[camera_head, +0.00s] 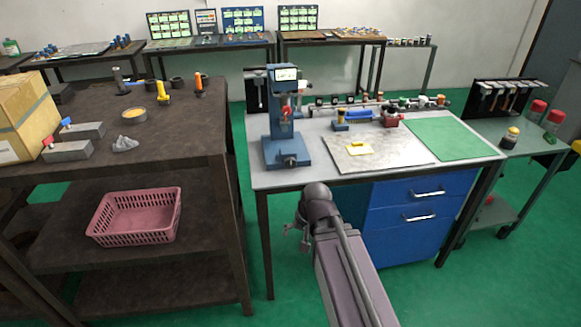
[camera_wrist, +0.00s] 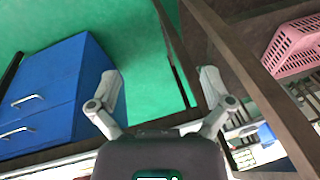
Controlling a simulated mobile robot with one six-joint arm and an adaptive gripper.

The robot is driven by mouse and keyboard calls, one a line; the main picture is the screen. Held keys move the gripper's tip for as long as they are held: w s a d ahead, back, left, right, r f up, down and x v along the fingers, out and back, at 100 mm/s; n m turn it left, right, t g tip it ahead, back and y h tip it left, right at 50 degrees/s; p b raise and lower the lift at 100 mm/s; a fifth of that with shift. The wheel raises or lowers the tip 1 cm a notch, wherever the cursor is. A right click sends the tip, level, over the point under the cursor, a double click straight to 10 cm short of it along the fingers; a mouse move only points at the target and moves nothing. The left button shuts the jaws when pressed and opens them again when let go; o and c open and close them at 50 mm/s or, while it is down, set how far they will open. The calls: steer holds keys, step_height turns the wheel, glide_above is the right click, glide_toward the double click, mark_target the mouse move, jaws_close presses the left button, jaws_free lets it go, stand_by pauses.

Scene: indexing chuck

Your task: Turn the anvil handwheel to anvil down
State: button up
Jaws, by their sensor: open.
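A blue bench-top tester (camera_head: 270,135) with a small lit display stands at the left end of the light-topped workbench (camera_head: 262,181). A dark round knob (camera_head: 290,161) sits low on the front of its base; it may be the anvil handwheel, but I cannot tell its setting. A red part (camera_head: 286,112) shows in the tester's middle. My gripper (camera_head: 297,232) is below and in front of the bench's front edge, apart from the tester. In the wrist view my gripper (camera_wrist: 160,77) has its two fingers spread wide with nothing between them.
Blue drawers (camera_head: 415,215) are under the bench at right. A dark shelf table (camera_head: 185,150) with a pink basket (camera_head: 135,218) stands at left. A grey plate (camera_head: 395,153) and green mat (camera_head: 450,138) lie right of the tester. Green floor (camera_head: 255,235) shows between the tables.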

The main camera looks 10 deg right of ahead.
steer(key=w+a+m+t+y+b, duration=0.3)
steer(key=w+a+m+t+b, duration=0.15)
steer(key=w, duration=0.25)
steer(key=m+t+h+b, duration=0.5)
steer(key=m+t+b, duration=0.6)
steer(key=m, duration=1.9)
glide_toward(291, 164)
steer(key=s, duration=0.3)
steer(key=shift+w, duration=0.1)
steer(key=w, duration=1.3)
steer(key=shift+w, duration=0.4)
steer(key=c, duration=1.1)
